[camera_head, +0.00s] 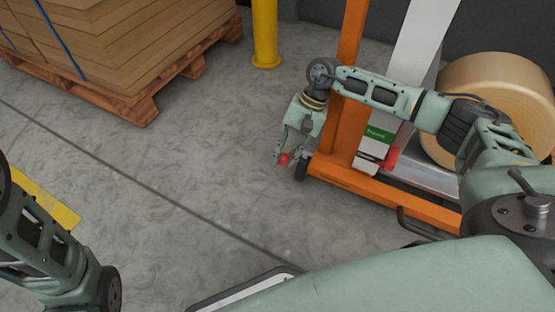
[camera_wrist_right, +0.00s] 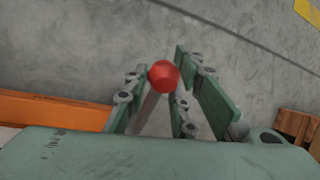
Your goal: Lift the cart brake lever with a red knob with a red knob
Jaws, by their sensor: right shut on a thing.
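The red knob (camera_head: 284,159) of the cart brake lever shows low beside the front corner of the orange cart (camera_head: 385,195) in the head view. In the right wrist view the red knob (camera_wrist_right: 163,76) tops a grey lever (camera_wrist_right: 150,110) that runs down between the fingers. My right gripper (camera_head: 281,157) points down and is shut on the lever at its knob. The lever's lower end is hidden. My left arm is at the lower left of the head view; its gripper is out of frame.
A wooden pallet (camera_head: 143,111) with stacked cardboard stands at the upper left. A yellow post (camera_head: 265,35) stands behind. A large tan roll (camera_head: 497,95) sits on the cart at right. The grey floor left of the cart is clear.

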